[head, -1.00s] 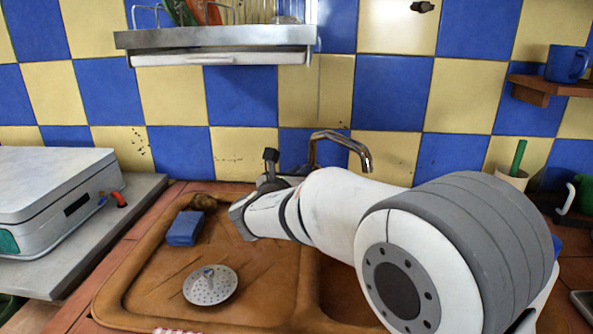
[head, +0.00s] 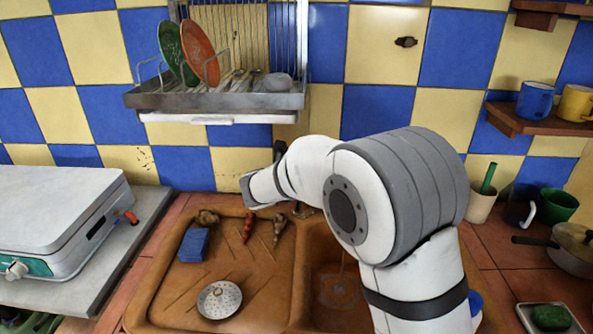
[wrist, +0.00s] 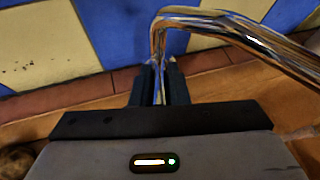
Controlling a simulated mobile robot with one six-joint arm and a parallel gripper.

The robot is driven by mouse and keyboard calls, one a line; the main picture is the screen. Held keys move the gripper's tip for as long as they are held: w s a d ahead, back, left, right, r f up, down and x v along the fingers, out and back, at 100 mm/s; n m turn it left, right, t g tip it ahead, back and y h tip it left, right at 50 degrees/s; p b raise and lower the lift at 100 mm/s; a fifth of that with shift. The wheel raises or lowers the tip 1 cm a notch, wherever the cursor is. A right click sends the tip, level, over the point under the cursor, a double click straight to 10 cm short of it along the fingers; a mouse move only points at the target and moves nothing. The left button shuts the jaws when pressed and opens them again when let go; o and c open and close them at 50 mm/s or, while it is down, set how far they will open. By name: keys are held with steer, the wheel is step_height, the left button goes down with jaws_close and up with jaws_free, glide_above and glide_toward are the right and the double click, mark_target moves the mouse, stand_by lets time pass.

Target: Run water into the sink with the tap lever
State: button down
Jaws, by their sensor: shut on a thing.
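The brown sink (head: 262,268) has a left basin and a right basin, the right one partly behind my arm. The chrome tap (wrist: 235,30) shows in the wrist view, its spout rising and bending to the right. My gripper (wrist: 160,88) is low at the tap's base, with its dark fingers shut on a narrow chrome part, seemingly the tap lever (wrist: 160,84). Its full shape is hidden by the fingers. In the head view my arm covers nearly all of the tap. A faint pale line shows in the right basin; I cannot tell whether it is water.
The left basin holds a blue sponge (head: 193,245), a round strainer (head: 219,300) and several vegetable-like things (head: 248,226). A dish rack (head: 215,100) hangs above. A grey stove (head: 60,220) stands left; a pot (head: 572,250) and a green mug (head: 557,205) stand right.

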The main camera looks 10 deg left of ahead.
steer(key=shift+w+r+p, duration=0.15)
steer(key=shift+r+p, duration=0.05)
steer(key=shift+p, duration=0.35)
steer(key=c, duration=1.4)
jaws_free()
steer(key=v, duration=0.7)
steer(key=shift+s+r, duration=0.25)
steer(key=shift+s, duration=0.05)
